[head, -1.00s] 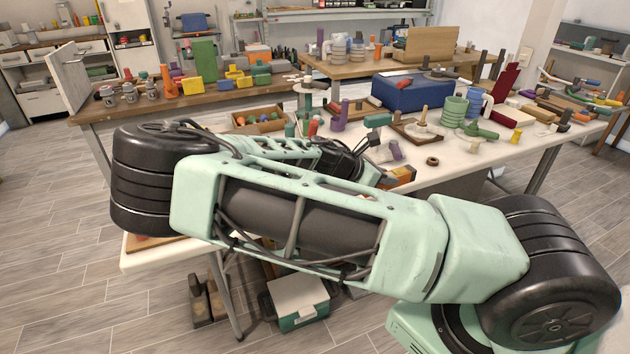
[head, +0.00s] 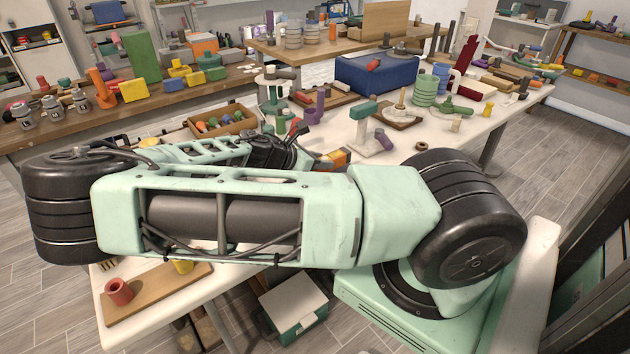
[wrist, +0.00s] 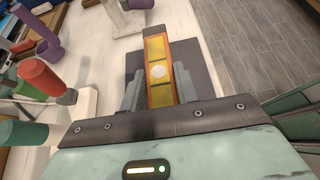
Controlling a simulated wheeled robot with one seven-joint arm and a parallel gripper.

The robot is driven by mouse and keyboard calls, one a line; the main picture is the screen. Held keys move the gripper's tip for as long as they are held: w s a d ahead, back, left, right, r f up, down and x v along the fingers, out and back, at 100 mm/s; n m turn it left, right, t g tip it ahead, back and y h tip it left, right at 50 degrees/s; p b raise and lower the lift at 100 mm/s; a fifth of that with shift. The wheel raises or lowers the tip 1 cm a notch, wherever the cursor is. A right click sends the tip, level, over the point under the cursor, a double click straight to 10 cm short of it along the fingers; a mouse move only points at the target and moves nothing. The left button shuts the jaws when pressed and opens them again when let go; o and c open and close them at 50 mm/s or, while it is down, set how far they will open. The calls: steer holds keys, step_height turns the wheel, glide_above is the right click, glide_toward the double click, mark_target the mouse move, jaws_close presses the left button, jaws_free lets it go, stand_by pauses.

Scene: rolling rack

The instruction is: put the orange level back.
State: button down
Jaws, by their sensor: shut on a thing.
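The white table (head: 445,140) is crowded: a blue box (head: 375,85), a green-topped stand (head: 368,125), green rings (head: 425,90) and a crate of coloured pieces (head: 222,122). In the wrist view, red and green cylinders (wrist: 38,75) stand close at left. Floor is open at right.

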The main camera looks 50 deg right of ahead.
steer(key=shift+f, duration=3.2)
steer(key=c, duration=1.1)
jaws_free()
steer(key=shift+f, duration=0.15)
steer(key=shift+o, duration=0.2)
